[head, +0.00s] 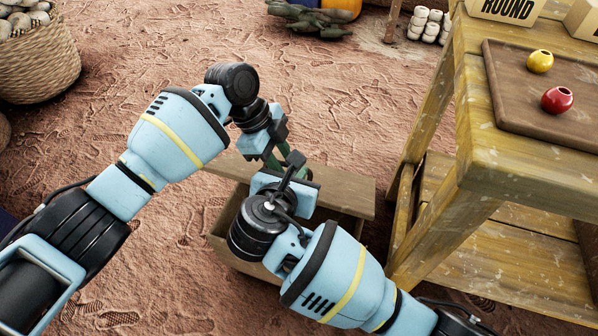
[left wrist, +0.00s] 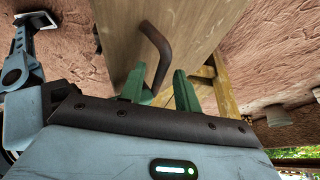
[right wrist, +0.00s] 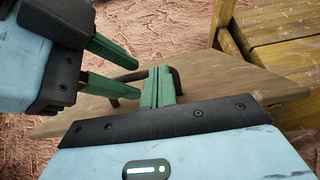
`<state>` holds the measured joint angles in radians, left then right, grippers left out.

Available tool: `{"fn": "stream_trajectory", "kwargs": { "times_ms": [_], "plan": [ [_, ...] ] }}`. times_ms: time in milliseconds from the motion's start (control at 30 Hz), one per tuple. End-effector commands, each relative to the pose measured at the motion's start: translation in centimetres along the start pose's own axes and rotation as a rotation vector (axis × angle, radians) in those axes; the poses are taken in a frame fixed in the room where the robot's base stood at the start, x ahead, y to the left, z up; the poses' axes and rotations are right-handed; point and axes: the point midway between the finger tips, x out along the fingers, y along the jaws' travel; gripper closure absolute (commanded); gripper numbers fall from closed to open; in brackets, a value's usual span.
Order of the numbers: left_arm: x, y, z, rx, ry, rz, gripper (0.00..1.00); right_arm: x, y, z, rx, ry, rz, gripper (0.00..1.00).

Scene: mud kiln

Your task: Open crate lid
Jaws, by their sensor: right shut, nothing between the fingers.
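The wooden crate (head: 236,262) stands on the ground below both arms, with a dark gap showing under its plank lid (head: 345,193). The lid sits askew over the crate and also shows in the right wrist view (right wrist: 225,92). A dark bent handle (left wrist: 155,48) rises from the lid. My left gripper (left wrist: 160,88) is open, with its green fingers apart beside the handle, whose end shows between them. My right gripper (right wrist: 158,88) is shut and empty, its fingers together close by the handle. In the head view, the arms hide most of the handle.
A wooden table (head: 470,140) stands close to the right of the crate, with a tray (head: 510,110) holding a yellow pot (head: 540,61) and a red pot (head: 557,99). A wicker basket (head: 45,65) stands far left. The ground behind the crate is open.

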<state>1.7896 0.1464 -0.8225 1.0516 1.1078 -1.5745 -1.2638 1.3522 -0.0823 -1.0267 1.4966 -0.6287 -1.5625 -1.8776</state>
Motion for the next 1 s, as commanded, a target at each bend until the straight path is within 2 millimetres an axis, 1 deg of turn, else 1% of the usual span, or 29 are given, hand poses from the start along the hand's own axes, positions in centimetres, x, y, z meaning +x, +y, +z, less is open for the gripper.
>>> {"fn": "stream_trajectory", "kwargs": {
  "times_ms": [33, 167, 267, 500, 700, 833, 1000],
  "plan": [
    [-0.1, 0.0, 0.0, 0.0, 0.001, -0.001, 0.67, 0.5, -0.3, -0.5, -0.008, 0.009, -0.009, 1.0],
    [-1.4, -0.1, 0.0, 0.001, 0.001, -0.003, 0.67, 0.5, -0.4, -0.6, -0.009, 0.01, -0.009, 1.0],
    [-3.0, -0.1, 0.0, 0.001, 0.001, -0.004, 0.67, 0.5, -0.4, -0.6, -0.009, 0.011, -0.009, 1.0],
    [-7.8, 0.0, -0.1, 0.001, -0.001, -0.005, 0.67, 0.5, -0.4, -0.6, -0.009, 0.012, -0.01, 1.0],
    [-10.8, 0.0, -0.1, 0.001, -0.002, -0.004, 0.67, 0.5, -0.4, -0.6, -0.009, 0.012, -0.01, 1.0],
    [-11.7, 0.1, -0.1, 0.0, -0.002, -0.002, 0.67, 0.6, -0.4, -0.6, -0.009, 0.012, -0.01, 1.0],
    [-12.0, 0.1, -0.1, 0.0, -0.001, -0.002, 0.67, 0.6, -0.4, -0.6, -0.009, 0.012, -0.01, 1.0]
  ]
}}
